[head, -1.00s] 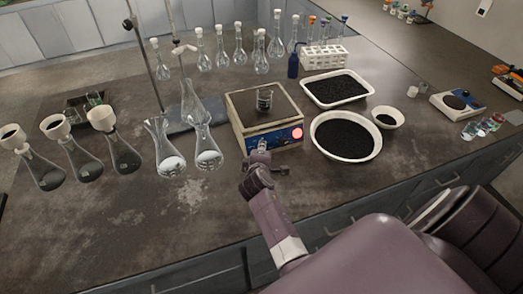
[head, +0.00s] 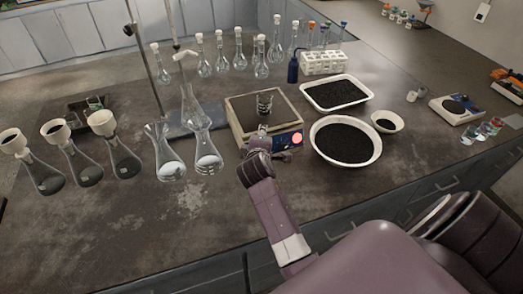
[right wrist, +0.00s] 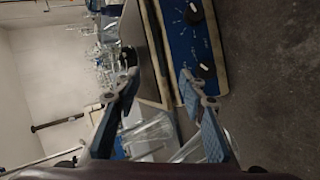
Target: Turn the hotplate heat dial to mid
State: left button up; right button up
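In the right wrist view the blue panel (right wrist: 184,50) carries two black dials with white marks, one near the top (right wrist: 194,13) and one lower (right wrist: 207,69). I cannot read which is heat. The fingers (right wrist: 158,76) are apart and empty, with the lower dial just right of one fingertip. My left gripper is out of view.
Two flasks with white contents (head: 206,158) stand left of the hotplate, near a stand (head: 147,60). A round dish of black grains (head: 377,147) and a rectangular tray (head: 366,94) lie to the right. Bare bench is in front.

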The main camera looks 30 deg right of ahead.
jog(key=shift+r, duration=0.85)
jog(key=shift+o, duration=0.2)
jog(key=s+f+m+t+y, duration=0.1)
jog(key=s+f+m, duration=0.1)
jog(key=m, duration=0.2)
jog(key=s+a+f+m+t+y+b, duration=0.1)
jog(key=s+f+m, duration=0.1)
jog(key=f+m, duration=0.1)
jog(key=s+f+m+t+y+b, duration=0.1)
jog(key=s+f+m, duration=0.1)
jog(key=m, duration=0.3)
jog(key=shift+a+f+m+y, duration=0.2)
jog(key=shift+m+y, duration=0.2)
jog(key=shift+p+x, duration=0.3)
jog(key=shift+x, duration=3.2)
